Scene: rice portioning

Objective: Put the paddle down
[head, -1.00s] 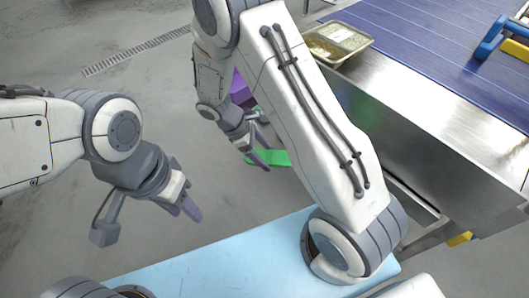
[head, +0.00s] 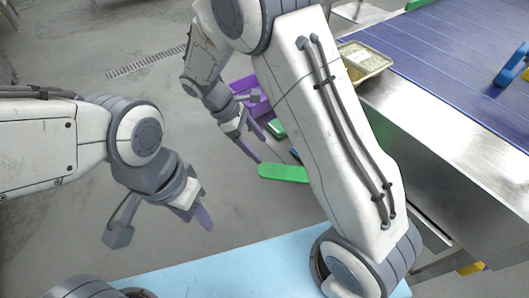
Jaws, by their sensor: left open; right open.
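A flat green piece (head: 283,173) with a rounded end, which looks like the paddle, shows below and right of my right gripper. Its right end is hidden behind my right arm. My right gripper (head: 247,142) is open, with purple fingers, and one fingertip shows close to the green piece's left end. I cannot tell whether they touch or what the piece rests on. My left gripper (head: 194,212) is open and empty, to the lower left over the grey floor.
A purple container (head: 246,88) stands behind my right gripper, with a smaller green item (head: 276,128) beside it. A tray (head: 366,62) of pale food sits on the metal edge of the blue conveyor (head: 450,60). A light blue surface (head: 230,268) lies in front.

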